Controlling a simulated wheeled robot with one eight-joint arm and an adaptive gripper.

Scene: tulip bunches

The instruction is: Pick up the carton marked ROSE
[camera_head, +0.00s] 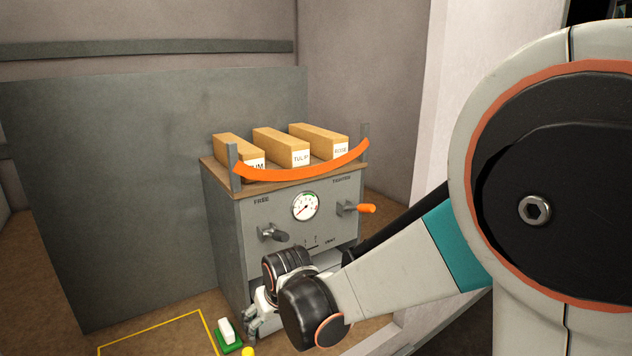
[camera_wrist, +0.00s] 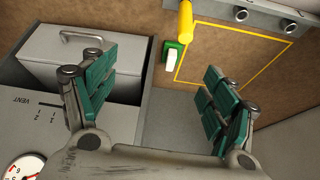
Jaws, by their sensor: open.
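The carton that appears marked ROSE (camera_head: 322,137) is the right one of three long tan cartons lying side by side on top of a grey cabinet (camera_head: 225,215). Its white end label faces forward, small and blurred. The middle carton (camera_head: 281,146) reads TULIP. The left carton (camera_head: 238,149) has a partly hidden label ending in UM. My gripper (camera_head: 252,322) is low in front of the cabinet, well below the cartons. In the wrist view my gripper (camera_wrist: 158,98) shows two green-padded fingers wide apart with nothing between them. No carton shows in the wrist view.
An orange curved bar (camera_head: 300,172) spans the cabinet's top front between grey posts, before the cartons. The cabinet front has a gauge (camera_head: 305,206), a dark lever (camera_head: 272,234) and an orange-tipped lever (camera_head: 357,208). A green-and-white block (camera_head: 228,335) sits beside a yellow floor outline.

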